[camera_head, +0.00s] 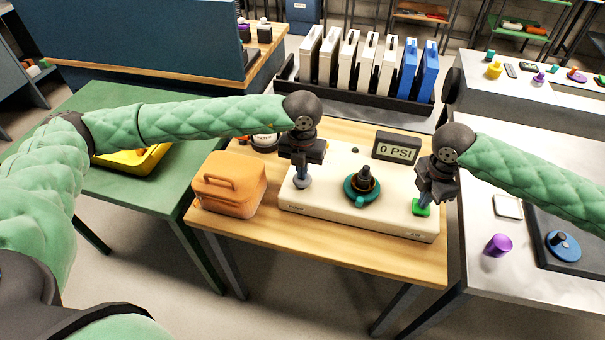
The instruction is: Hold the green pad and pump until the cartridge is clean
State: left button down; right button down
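A cream box-shaped unit (330,215) lies on the wooden table. A green pad (421,208) sits at its right end. My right gripper (422,199) is directly above the pad, its tips at or very near it; contact is unclear. A grey round knob (302,181) is at the unit's left part. My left gripper (302,172) points down at this knob; whether its fingers close on it is unclear. A black cartridge-like part (366,182) stands in a teal ring (351,190) between the grippers.
An orange case (228,184) stands left of the unit. A dark gauge-like round item (264,142) is behind it. A rack (300,92) of white and blue panels is at the back. A purple cylinder (497,245) stands on the right table. The wooden table's front strip is clear.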

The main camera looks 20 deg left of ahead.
pick_arm(q)
jog(key=shift+f, duration=0.25)
jog(key=shift+r, duration=1.1)
jog(key=shift+f, duration=0.2)
dwell(0.5)
jog(key=shift+f, duration=0.9)
jog(key=shift+r, duration=1.15)
jog(key=shift+f, duration=0.15)
